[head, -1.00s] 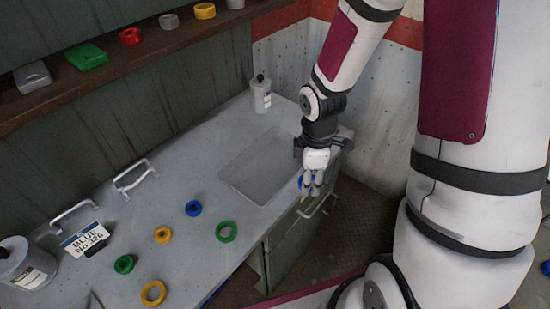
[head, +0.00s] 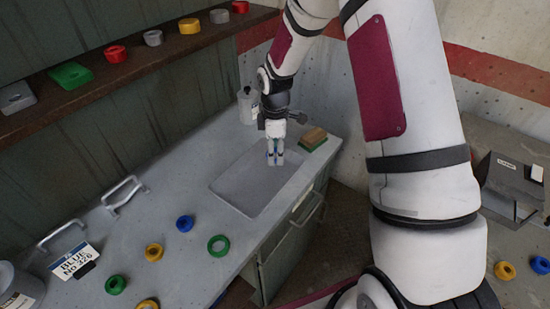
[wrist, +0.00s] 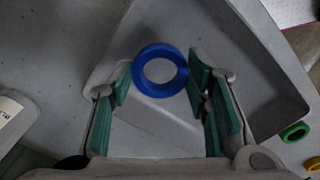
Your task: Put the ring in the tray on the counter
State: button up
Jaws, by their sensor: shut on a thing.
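My gripper (head: 275,160) is shut on a blue ring (wrist: 139,73) and points down over the grey basin in the counter. In the wrist view the ring sits between the tips of the green-padded fingers (wrist: 160,82); in the head view only a bit of blue shows between the fingers. The shallow rectangular grey basin (head: 240,203), which looks like the tray, is sunk in the counter (head: 180,260) and looks empty. I cannot tell how high the ring is above its floor.
A second blue ring (head: 184,223), a green ring (head: 210,249) and yellow rings lie left of the basin. A brown-and-green sponge (head: 313,138) and a white bottle (head: 248,106) stand behind it. A grey box (head: 490,180) stands far right. A label (head: 73,262) reads "BLUE No 326".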

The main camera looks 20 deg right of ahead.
aim_at(275, 166)
notch_tip(275, 166, down, 2)
jog(key=shift+f+p, duration=0.25)
jog(key=shift+p, duration=0.05)
jog(key=shift+w+f, duration=0.1)
jog(key=shift+f, duration=0.4)
jog(key=shift+f, duration=0.15)
jog(key=o, duration=0.9)
jog(key=shift+c, duration=0.2)
